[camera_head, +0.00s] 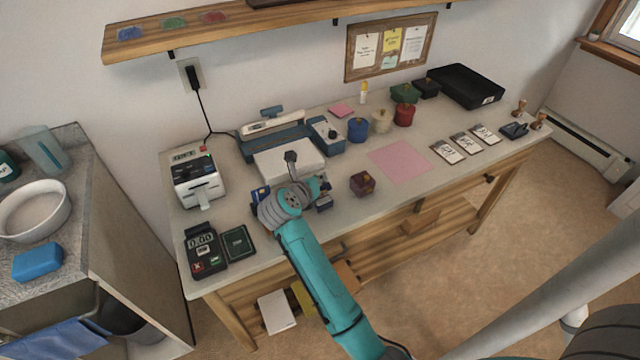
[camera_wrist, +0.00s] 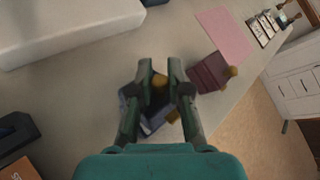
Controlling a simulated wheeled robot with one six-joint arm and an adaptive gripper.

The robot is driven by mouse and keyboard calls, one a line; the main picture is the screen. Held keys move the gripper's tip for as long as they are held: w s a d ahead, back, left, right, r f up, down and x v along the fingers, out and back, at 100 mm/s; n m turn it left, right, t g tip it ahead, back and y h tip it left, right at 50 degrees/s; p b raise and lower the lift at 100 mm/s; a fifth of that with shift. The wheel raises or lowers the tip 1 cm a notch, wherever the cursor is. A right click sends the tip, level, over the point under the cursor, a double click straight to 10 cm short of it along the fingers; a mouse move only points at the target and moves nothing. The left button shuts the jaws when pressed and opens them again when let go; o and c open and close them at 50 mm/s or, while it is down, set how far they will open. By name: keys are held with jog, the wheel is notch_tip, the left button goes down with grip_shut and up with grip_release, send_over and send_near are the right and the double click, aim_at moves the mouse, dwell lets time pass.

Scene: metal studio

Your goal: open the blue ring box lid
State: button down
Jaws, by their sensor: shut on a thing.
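The blue ring box (camera_wrist: 133,108) is under my gripper in the wrist view, partly hidden by the fingers. A small blue patch of it (camera_head: 324,203) shows beside the arm's end in the head view. My gripper (camera_wrist: 160,68) is shut on a round gold knob (camera_wrist: 159,84) between its fingertips. A second gold bit (camera_wrist: 172,117) and a pale patch show lower on the box. I cannot tell how far the lid is raised. In the head view my gripper (camera_head: 322,187) is low over the worktable.
A dark red box (camera_wrist: 210,73) with a gold knob stands close to the right of my gripper. A white-topped device (camera_head: 288,160) is behind it. A pink sheet (camera_head: 399,163) lies flat to the right. A card terminal (camera_head: 205,250) is at the left.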

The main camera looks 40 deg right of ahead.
jog(key=shift+w+d+n+g+y, duration=0.2)
jog(key=shift+w+n+g+y, duration=0.3)
jog(key=shift+w+n+g, duration=0.45)
jog(key=shift+w+d+f+n+g+y, duration=0.15)
jog(key=shift+w+n+g+y, duration=0.25)
jog(key=shift+g, duration=0.65)
jog(key=g, duration=0.1)
jog(key=w+f+n+g+y, duration=0.1)
jog(key=shift+w+d+g, duration=0.15)
jog(key=shift+g, duration=0.15)
jog(key=shift+w+f+n+g, duration=0.15)
jog(key=shift+n+g, duration=0.15)
jog(key=shift+n, duration=0.05)
jog(key=shift+f, duration=0.1)
jog(key=c, duration=1.1)
grip_release()
jog(key=v, duration=0.7)
jog(key=shift+w+r, duration=0.15)
jog(key=shift+r, duration=0.1)
